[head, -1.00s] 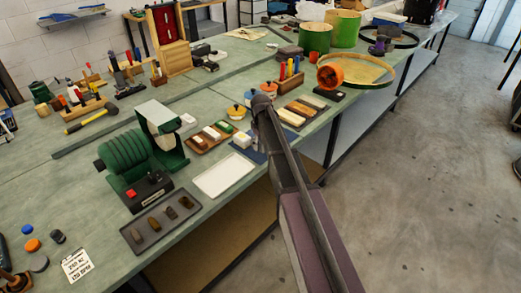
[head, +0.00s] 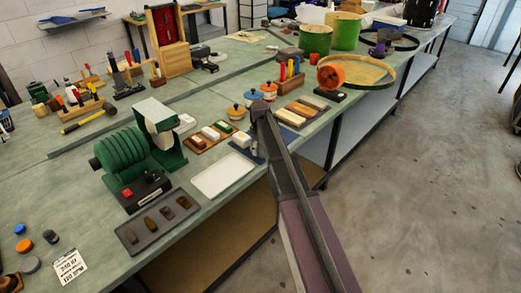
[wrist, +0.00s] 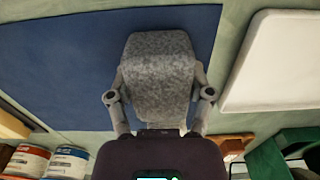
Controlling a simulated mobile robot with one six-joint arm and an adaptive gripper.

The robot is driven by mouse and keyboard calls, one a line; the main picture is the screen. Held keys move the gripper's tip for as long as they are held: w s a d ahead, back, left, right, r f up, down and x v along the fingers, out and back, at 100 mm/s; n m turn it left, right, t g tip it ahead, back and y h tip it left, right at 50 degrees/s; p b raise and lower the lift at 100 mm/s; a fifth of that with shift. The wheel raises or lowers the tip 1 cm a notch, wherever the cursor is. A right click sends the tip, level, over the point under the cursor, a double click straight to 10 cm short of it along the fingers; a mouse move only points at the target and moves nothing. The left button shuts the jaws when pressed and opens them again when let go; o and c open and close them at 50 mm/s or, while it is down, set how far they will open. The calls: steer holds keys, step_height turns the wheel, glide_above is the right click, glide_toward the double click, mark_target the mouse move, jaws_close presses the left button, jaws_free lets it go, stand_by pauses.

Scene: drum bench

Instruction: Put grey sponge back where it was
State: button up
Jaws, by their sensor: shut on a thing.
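A grey speckled sponge (wrist: 158,62) is held between the fingers of my gripper (wrist: 160,96) in the wrist view. The gripper is shut on it, with one finger at each side. The sponge is in front of a dark blue mat (wrist: 60,70), which also shows in the head view (head: 261,158) at the bench's front edge. I cannot tell whether the sponge touches the mat. In the head view my arm hides most of the gripper and sponge.
A white tray (head: 223,176) lies left of the mat. Tins (head: 236,113) stand behind it. A wooden tray of blocks (head: 208,136) and a green grinder (head: 128,163) are further left. A tray of bars (head: 291,118) is to the right.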

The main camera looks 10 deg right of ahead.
steer(key=o, duration=0.8)
steer(key=shift+f, duration=0.1)
step_height(320, 180, up, 12)
steer(key=p, duration=1.2)
stand_by(0.5)
steer(key=s+m, duration=0.2)
steer(key=s, duration=0.7)
steer(key=s+m, duration=0.2)
steer(key=s, duration=0.8)
steer(key=s+m, duration=0.3)
steer(key=s, duration=0.7)
steer(key=shift+s+d, duration=0.1)
steer(key=shift+d, duration=0.05)
